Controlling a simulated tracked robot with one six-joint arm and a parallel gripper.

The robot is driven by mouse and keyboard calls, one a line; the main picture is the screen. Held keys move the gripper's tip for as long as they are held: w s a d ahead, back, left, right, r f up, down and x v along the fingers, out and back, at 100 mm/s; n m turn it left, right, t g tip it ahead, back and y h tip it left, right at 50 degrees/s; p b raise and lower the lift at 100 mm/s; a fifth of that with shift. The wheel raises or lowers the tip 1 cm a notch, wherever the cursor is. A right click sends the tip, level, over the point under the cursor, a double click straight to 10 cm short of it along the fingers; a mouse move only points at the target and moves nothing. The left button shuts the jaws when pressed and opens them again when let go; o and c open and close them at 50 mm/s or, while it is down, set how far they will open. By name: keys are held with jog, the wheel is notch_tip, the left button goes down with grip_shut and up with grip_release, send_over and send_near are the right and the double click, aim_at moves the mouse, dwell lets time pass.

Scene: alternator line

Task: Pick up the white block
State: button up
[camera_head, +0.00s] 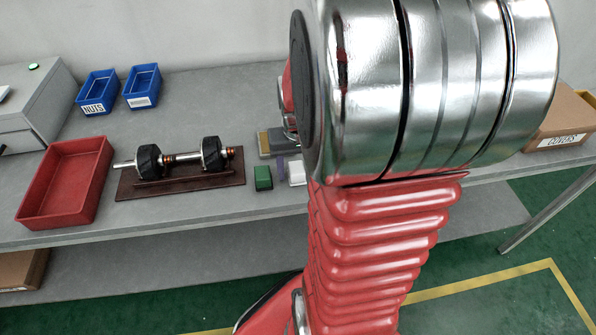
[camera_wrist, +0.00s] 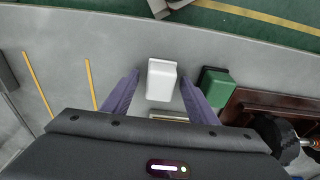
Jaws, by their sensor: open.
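The white block (camera_wrist: 162,80) stands on the grey table in the wrist view, ahead of and between the two purple fingers of my gripper (camera_wrist: 160,92). The fingers are apart, one on each side of the block, with a visible space on both sides. I cannot tell how high the fingertips are above the table. In the head view the white block (camera_head: 297,173) shows only in part beside my arm, which hides the area to its right. One purple finger shows just left of it.
A green block (camera_wrist: 215,87) is close to the right finger. The brown rack (camera_head: 180,184) with a rotor shaft lies left of it. A red tray (camera_head: 66,182), blue NUTS bin (camera_head: 97,92), second blue bin (camera_head: 142,87) and COVERS box (camera_head: 560,125) are farther off. Yellow strips (camera_wrist: 90,82) lie left.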

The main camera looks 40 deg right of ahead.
aim_at(296, 168)
jog(key=c, duration=1.1)
jog(key=shift+o, duration=0.2)
notch_tip(296, 168, up, 10)
jog(key=shift+r, duration=0.1)
dwell(0.4)
jog(key=o, duration=0.4)
jog(key=shift+c, duration=1.3)
